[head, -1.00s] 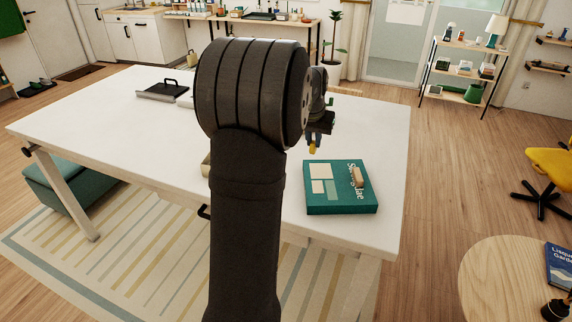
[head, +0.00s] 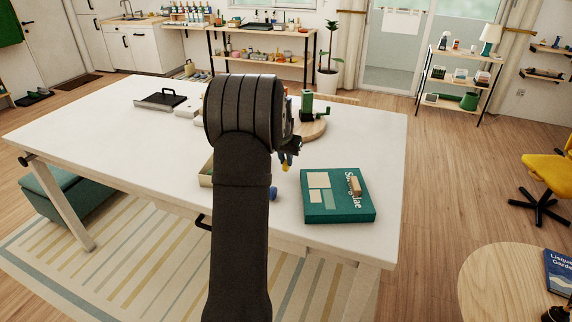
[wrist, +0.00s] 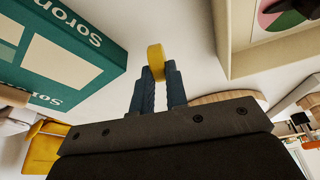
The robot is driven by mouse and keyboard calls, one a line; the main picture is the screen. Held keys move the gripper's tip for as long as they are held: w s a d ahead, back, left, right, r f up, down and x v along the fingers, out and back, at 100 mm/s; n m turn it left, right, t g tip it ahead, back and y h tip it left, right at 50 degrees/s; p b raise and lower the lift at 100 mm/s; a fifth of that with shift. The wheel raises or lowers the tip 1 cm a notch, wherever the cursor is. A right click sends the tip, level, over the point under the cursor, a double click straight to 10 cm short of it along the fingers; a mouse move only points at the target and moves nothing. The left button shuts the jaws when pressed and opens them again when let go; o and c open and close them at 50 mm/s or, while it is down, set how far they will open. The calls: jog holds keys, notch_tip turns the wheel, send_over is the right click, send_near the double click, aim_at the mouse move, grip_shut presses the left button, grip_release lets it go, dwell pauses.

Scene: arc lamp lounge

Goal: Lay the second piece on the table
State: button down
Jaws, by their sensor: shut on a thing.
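My gripper (head: 288,158) hangs above the table's right half, to the left of a teal box. In the wrist view its two blue fingers (wrist: 157,85) are shut on a yellow piece (wrist: 156,62) with a rounded end. The yellow piece shows small in the head view (head: 285,167); whether it touches the table is unclear. A blue piece (head: 273,193) is on the white table (head: 140,130), partly behind my arm.
The teal box (head: 318,209) has a small wooden piece (head: 354,186) on top. A pale open-topped box (head: 206,174) is mostly hidden by my arm; its rim (wrist: 228,65) is right of my fingers in the wrist view. A round board (head: 314,130) with a green device (head: 307,106) stands behind.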

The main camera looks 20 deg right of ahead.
jog(key=shift+f, duration=1.05)
jog(key=shift+f, duration=0.2)
jog(key=c, duration=1.4)
grip_release()
jog(key=shift+c, duration=0.2)
jog(key=shift+r, duration=0.1)
jog(key=v, duration=1.2)
